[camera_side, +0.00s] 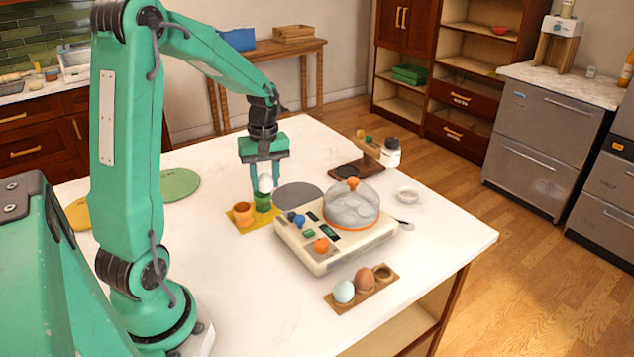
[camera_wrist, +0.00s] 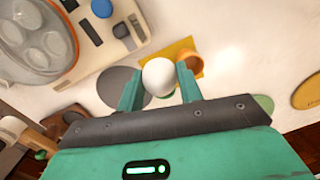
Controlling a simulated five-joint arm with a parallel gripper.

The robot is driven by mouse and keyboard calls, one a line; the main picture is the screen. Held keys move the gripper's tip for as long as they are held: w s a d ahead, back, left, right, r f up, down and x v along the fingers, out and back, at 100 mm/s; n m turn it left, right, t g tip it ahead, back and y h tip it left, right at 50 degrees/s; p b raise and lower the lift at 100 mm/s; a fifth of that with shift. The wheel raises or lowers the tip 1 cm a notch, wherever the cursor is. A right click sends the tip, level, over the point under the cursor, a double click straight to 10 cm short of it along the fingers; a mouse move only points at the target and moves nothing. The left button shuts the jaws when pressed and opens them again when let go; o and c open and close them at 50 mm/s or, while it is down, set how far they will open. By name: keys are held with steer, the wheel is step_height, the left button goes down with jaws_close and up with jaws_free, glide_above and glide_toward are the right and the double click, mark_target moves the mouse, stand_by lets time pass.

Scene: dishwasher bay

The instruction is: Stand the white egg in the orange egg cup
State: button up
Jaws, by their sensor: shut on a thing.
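My gripper (camera_side: 265,180) is shut on the white egg (camera_side: 265,184), which also shows between the two fingers in the wrist view (camera_wrist: 158,77). In the side view the egg appears at the top of the green egg cup (camera_side: 263,203); I cannot tell whether it touches that cup. The orange egg cup (camera_side: 242,214) stands empty to the left of the green one on a yellow mat (camera_side: 240,226). In the wrist view the orange cup (camera_wrist: 190,64) is partly hidden behind the right finger.
An egg cooker (camera_side: 335,235) with a clear lid stands right of the cups. A wooden tray (camera_side: 368,290) in front holds a pale blue egg and a brown egg. A grey disc (camera_side: 298,195) lies behind the cooker.

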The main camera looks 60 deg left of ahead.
steer(key=s+a+n, duration=0.2)
steer(key=s+a, duration=0.2)
steer(key=a, duration=0.1)
steer(key=shift+s+a, duration=0.2)
steer(key=shift+s, duration=0.2)
steer(key=shift+f, duration=0.25)
steer(key=shift+f, duration=2.7)
steer(key=shift+w+d, duration=0.15)
steer(key=shift+f, duration=0.55)
stand_by(0.5)
